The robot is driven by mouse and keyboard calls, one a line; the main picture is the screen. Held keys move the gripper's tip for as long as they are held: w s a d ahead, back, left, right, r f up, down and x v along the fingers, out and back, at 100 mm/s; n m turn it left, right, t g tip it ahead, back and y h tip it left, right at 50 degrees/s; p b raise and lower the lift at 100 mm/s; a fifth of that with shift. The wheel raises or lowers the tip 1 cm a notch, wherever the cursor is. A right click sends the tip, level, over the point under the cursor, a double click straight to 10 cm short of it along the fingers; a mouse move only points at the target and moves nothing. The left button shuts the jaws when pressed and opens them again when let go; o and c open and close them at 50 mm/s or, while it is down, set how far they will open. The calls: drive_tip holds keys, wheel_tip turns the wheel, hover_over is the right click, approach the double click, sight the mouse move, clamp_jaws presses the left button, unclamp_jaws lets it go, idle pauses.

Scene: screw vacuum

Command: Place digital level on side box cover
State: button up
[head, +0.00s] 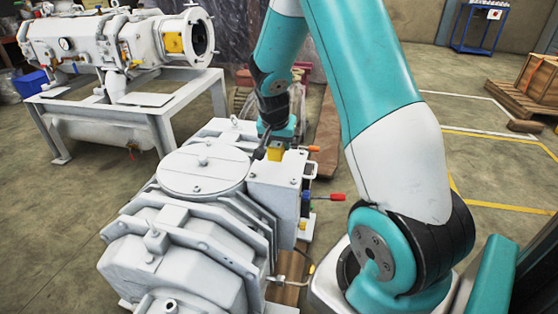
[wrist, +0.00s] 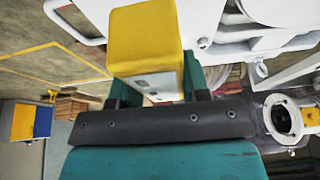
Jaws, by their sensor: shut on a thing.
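The digital level is a small yellow block (head: 275,153) with a grey lower end. It sits at my gripper (head: 268,149) in the head view, just at or above the top of the white side box (head: 289,184). In the wrist view the level (wrist: 148,42) is large, between the teal fingers of my gripper (wrist: 158,86), which is shut on it. The side box cover is the box's flat top, partly hidden by the gripper and level. I cannot tell whether the level touches the cover.
The white vacuum pump body (head: 185,245) with a round lid (head: 203,170) stands left of the side box. Orange (head: 310,149) and red (head: 330,197) handles stick out on the box's right. Another white machine (head: 115,42) stands on a frame at the back left.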

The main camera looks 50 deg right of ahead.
drive_tip(key=shift+f+b, duration=0.7)
drive_tip(key=shift+f, duration=1.55)
drive_tip(key=shift+f, duration=0.25)
drive_tip(key=o, duration=1)
drive_tip(key=shift+r, duration=0.1)
drive_tip(key=shift+o, duration=0.2)
drive_tip(key=shift+r, duration=0.1)
